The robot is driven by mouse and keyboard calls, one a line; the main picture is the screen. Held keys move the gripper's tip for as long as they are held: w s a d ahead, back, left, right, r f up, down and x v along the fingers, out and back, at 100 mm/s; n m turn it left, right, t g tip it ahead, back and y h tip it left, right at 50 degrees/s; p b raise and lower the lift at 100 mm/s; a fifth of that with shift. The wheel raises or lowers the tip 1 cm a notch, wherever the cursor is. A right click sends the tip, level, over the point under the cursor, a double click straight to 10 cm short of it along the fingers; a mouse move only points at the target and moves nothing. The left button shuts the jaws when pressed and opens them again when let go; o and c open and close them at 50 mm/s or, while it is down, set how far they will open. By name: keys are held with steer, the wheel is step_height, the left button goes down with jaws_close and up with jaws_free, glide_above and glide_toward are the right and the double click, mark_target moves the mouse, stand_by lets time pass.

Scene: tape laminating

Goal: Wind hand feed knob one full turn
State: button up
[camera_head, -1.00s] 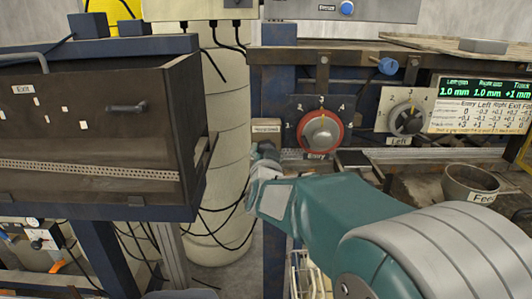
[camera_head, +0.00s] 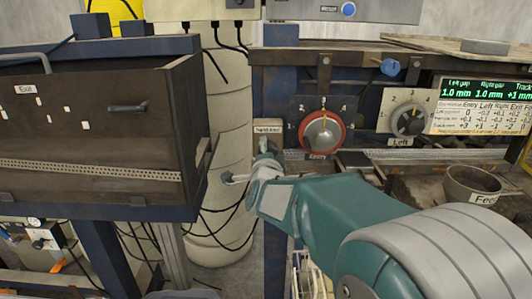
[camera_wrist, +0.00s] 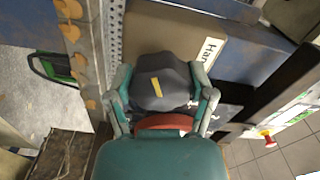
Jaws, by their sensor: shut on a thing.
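The hand feed knob (camera_wrist: 163,82) is dark grey and lobed, with a yellow mark on its face. It fills the space between the fingers of my gripper (camera_wrist: 166,92) in the wrist view, with one finger against each side. A plate with a partly hidden label (camera_wrist: 205,52) starting "Han" lies behind it. In the head view my gripper (camera_head: 252,174) is at the left end of the machine's front, just below the small label plate (camera_head: 268,129). The knob is mostly hidden there by the gripper and wrist.
The red-ringed Entry dial (camera_head: 322,133) is close to the right of my gripper, with the Left dial (camera_head: 408,119) farther right. A Feed bowl (camera_head: 471,186) stands at the right. The dark Exit box (camera_head: 95,130) and a pale column (camera_head: 226,130) are on the left.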

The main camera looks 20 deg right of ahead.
steer(key=shift+f+m, duration=0.1)
steer(key=shift+m, duration=1.1)
steer(key=shift+f, duration=0.1)
steer(key=o, duration=1.1)
steer(key=shift+d, duration=0.1)
steer(key=shift+s, duration=0.1)
steer(key=v, duration=1.2)
